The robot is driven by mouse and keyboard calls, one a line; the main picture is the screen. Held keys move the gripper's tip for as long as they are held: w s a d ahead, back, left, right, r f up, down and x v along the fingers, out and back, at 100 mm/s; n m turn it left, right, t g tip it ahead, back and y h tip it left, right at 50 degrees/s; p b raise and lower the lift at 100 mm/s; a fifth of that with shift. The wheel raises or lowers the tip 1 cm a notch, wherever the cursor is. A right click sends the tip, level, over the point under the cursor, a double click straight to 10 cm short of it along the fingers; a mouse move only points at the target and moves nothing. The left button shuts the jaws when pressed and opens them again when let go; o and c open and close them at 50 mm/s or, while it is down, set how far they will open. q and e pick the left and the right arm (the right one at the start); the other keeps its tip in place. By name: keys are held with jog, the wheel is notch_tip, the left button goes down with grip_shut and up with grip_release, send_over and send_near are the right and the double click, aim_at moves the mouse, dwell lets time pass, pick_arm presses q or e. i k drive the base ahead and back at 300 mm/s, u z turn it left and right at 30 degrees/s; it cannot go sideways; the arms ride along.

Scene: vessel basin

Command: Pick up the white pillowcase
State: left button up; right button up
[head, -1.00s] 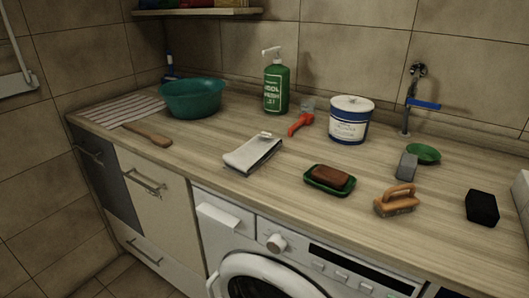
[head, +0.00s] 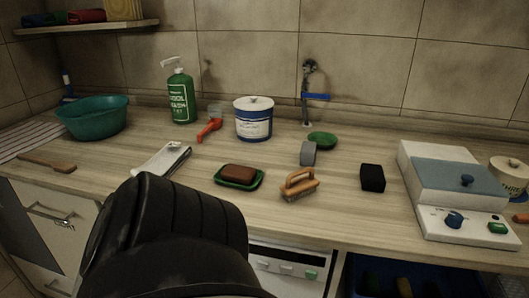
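A folded white cloth with a dark edge (head: 163,160), which looks like the white pillowcase, lies on the wooden counter (head: 340,210) left of the soap dish. I see no fingertips of either gripper in the head view.
Soap in a green dish (head: 239,176), a wooden brush (head: 299,184), a black block (head: 373,177) and a white appliance (head: 455,190) stand to the right.

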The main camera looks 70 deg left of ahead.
aim_at(165, 162)
jog(key=z, duration=0.25)
jog(key=k, duration=1.1)
jog(key=u, duration=0.05)
